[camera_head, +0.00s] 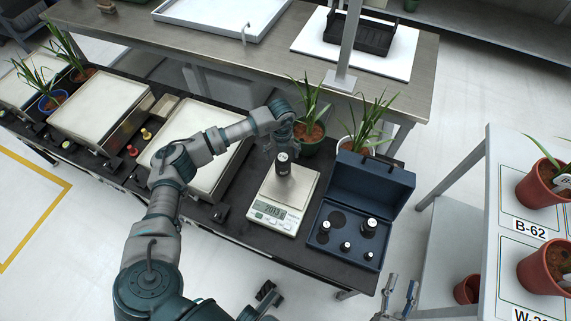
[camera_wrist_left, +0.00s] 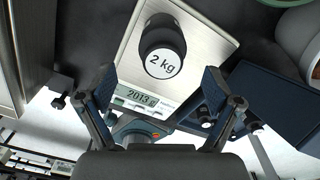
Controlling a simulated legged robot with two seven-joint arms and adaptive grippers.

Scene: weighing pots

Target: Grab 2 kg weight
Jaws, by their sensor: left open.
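The black 2 kg weight (camera_head: 282,164) with a white label stands upright on the scale plate (camera_head: 285,196), and the display reads about 2013. In the left wrist view the weight (camera_wrist_left: 162,48) shows its "2 kg" label just beyond my fingertips. My left gripper (camera_head: 283,147) is close to the weight in the head view. In the left wrist view its two fingers (camera_wrist_left: 160,88) are spread apart with nothing between them. My right gripper (camera_head: 399,296) shows at the bottom edge of the head view, away from the scale; its opening is hard to judge.
A blue open case (camera_head: 317,245) with several smaller black weights stands right of the scale. Potted plants (camera_head: 309,132) stand behind the scale. A shelf (camera_head: 508,185) with red pots is at the right. Pale trays (camera_head: 103,107) lie to the left.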

